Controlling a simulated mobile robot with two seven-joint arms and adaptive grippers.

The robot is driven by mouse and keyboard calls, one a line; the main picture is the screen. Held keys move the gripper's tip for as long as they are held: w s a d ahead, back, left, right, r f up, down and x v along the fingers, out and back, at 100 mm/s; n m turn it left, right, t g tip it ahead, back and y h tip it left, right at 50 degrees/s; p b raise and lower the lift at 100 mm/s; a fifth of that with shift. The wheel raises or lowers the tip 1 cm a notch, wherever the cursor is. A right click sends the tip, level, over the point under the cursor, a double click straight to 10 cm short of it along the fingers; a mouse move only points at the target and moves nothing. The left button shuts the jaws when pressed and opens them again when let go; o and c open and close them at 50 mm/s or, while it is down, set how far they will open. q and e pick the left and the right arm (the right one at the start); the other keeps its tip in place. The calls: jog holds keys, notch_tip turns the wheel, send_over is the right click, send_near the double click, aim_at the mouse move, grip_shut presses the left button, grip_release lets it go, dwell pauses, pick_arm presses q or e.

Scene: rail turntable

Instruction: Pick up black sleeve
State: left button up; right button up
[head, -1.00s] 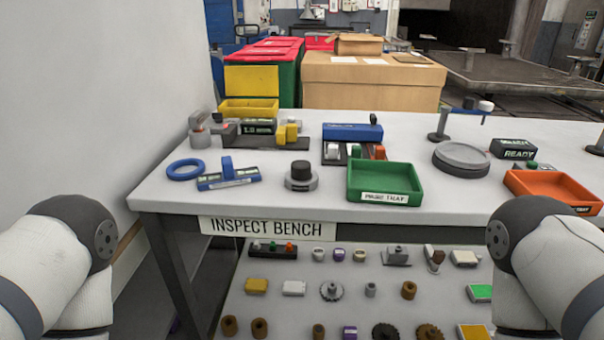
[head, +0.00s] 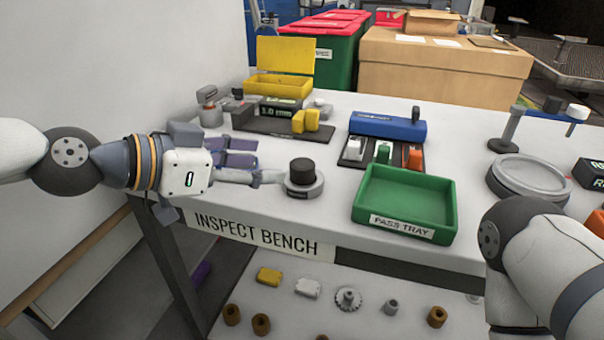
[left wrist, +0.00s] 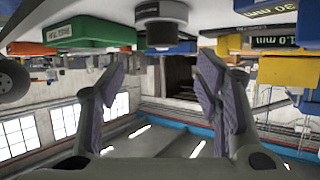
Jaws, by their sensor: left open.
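The black sleeve (head: 302,165) stands upright on a round grey base (head: 304,188) near the bench's front edge. In the left wrist view, which looks upside down, the grey base (left wrist: 160,11) is at the top centre with the dark sleeve (left wrist: 166,33) below it. My left gripper (head: 258,167) comes in from the left, just left of the sleeve, with its fingers pointing at it. Its fingers (left wrist: 162,72) are spread with nothing between them. They hide the bench area left of the sleeve. My right gripper is out of view.
The green pass tray (head: 405,200) lies right of the sleeve. Behind are a blue block fixture (head: 388,126) with small coloured pieces, a dark gauge stand (head: 283,128) and a yellow bin (head: 278,86). A round grey turntable (head: 529,178) is further right. A lower shelf holds small parts.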

aim_at(296, 166)
pick_arm(q)
jog(key=x, duration=0.8)
jog(key=shift+a+f+b, duration=0.25)
jog(key=shift+f+b, duration=0.05)
jog(key=shift+b, duration=0.05)
jog(key=shift+r, duration=0.1)
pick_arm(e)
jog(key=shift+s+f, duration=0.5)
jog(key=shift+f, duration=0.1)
